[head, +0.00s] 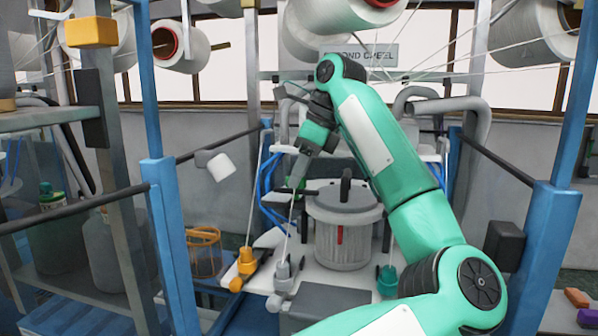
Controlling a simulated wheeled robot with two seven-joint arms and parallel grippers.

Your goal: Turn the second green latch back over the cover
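A ribbed drum with a grey cover (328,198) and a black knob stands on the white machine bed. A small green part (303,184), perhaps a green latch, shows at the cover's left edge, partly hidden by my gripper. A teal-green piece (387,280) stands on the bed right of the drum.
An orange piece (246,262) and a grey piece (283,272) stand on the bed left of the drum. Blue posts (172,240) and dark rails flank the machine. Yarn cones (180,47) and threads hang above. A wire basket (204,252) stands at left.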

